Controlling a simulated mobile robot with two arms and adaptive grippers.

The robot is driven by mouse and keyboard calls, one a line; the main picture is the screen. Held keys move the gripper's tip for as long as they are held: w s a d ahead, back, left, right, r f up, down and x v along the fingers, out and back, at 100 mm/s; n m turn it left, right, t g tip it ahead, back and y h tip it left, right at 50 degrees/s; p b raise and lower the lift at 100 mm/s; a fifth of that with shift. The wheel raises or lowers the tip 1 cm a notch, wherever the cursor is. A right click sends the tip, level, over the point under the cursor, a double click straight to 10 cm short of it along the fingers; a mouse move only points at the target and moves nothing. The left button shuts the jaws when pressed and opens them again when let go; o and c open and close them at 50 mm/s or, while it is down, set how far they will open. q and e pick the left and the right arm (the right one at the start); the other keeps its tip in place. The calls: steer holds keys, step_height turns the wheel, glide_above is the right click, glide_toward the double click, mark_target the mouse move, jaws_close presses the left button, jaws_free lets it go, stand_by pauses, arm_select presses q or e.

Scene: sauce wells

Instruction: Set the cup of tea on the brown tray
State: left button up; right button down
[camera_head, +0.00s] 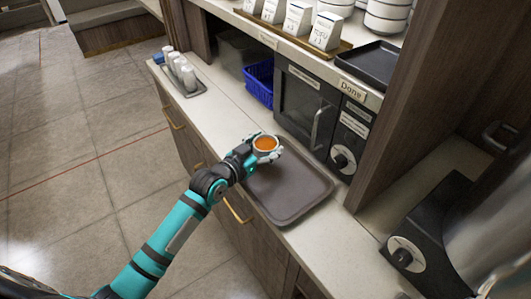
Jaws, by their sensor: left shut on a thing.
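The cup of tea (265,144) is small and pale with orange-brown tea in it, and it looks upright. My left gripper (262,150) is shut on the cup. Gripper and cup are over the far left corner of the brown tray (291,198). I cannot tell whether the cup's base touches the tray, as the gripper hides it. The tray lies flat on the pale counter and its visible surface is bare. My right gripper is not in view.
A microwave (304,107) stands behind the tray. A blue basket (259,82) is left of it. A small tray of cups (183,74) sits at the counter's far left end. A black appliance (408,252) stands at the right. A shelf above holds bowls (384,18) and a dark tray (371,64).

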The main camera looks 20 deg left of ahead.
mark_target(265, 155)
arm_select(q)
steer(key=shift+f, duration=1.7)
steer(key=shift+f, duration=0.15)
steer(key=o, duration=1.4)
steer(key=shift+c, duration=0.2)
steer(key=v, duration=1.2)
steer(key=shift+b, duration=0.35)
